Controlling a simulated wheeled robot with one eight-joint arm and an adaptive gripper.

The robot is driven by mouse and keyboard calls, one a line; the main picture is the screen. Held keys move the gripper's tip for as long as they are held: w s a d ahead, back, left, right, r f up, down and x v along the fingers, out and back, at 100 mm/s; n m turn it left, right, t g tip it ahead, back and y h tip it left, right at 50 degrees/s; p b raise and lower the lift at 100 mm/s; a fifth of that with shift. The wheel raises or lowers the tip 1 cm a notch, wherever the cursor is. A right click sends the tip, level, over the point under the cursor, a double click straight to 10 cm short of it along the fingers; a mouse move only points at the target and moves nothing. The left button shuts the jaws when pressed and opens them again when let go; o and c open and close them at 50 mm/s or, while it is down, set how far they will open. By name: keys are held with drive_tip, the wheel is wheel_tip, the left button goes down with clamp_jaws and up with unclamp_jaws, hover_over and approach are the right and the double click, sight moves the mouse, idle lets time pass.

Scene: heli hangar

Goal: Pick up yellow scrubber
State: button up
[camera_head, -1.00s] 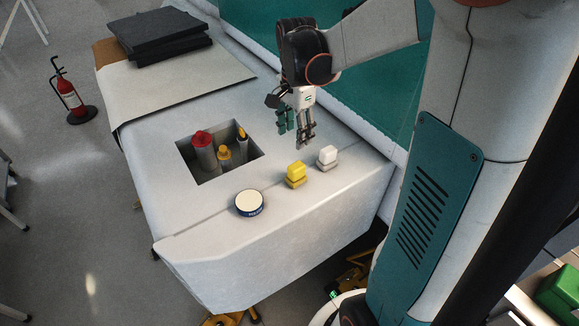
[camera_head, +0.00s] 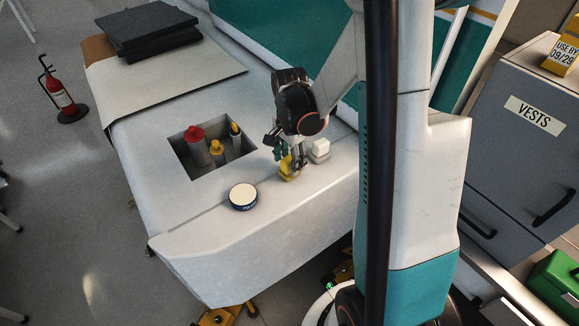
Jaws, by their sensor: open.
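The yellow scrubber (camera_head: 285,168) stands on the pale surface near its front edge, partly hidden by my gripper. My gripper (camera_head: 291,165) points down at the yellow scrubber with its fingers open; whether they straddle it or touch it cannot be told. A white scrubber (camera_head: 320,149) of similar shape stands just to the right, close to the fingers.
A round tin (camera_head: 243,196) with a cream top sits to the left of the yellow scrubber. A square recess (camera_head: 196,174) holds red-topped and yellow-topped bottles. Dark slabs (camera_head: 148,27) lie at the back. A grey cabinet (camera_head: 520,150) stands at right.

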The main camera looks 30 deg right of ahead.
sight(290, 158)
drive_tip(key=shift+f, duration=0.5)
drive_tip(key=c, duration=1.1)
drive_tip(key=shift+c, duration=0.2)
drive_tip(key=shift+r, duration=0.2)
wheel_tip(290, 158, up, 20)
drive_tip(key=shift+f, duration=0.15)
